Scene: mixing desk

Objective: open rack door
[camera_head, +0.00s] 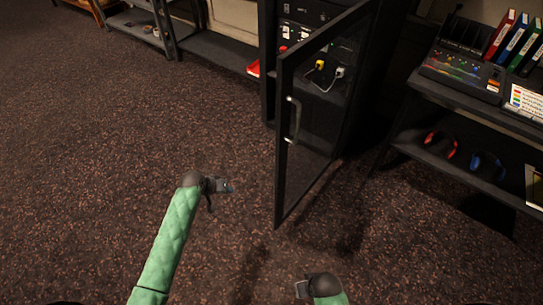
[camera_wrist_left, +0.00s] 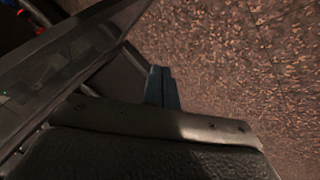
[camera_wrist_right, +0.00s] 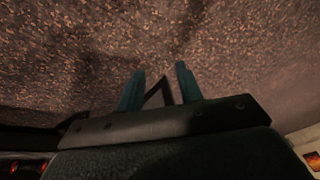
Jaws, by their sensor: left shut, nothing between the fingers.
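The rack door (camera_head: 311,135) is a dark-framed glass panel that stands swung out from the black rack (camera_head: 268,70) in the head view. Its pale vertical handle (camera_head: 293,120) is on the outer frame, facing left. My left gripper (camera_head: 231,189) is to the left of the door, apart from the handle. In the left wrist view its blue fingers (camera_wrist_left: 161,85) are together and empty, with the door (camera_wrist_left: 80,60) at the left. My right gripper (camera_head: 300,288) is low in the head view, below the door's bottom corner. In the right wrist view its fingers (camera_wrist_right: 158,88) are apart with nothing between them.
A desk with a mixing console (camera_head: 462,72) and binders (camera_head: 515,40) stands at the right. Red headphones (camera_head: 441,144) and blue headphones (camera_head: 488,165) are on its lower shelf. Yellow and white plugs (camera_head: 320,65) show inside the rack. The carpet (camera_head: 110,140) at left is clear.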

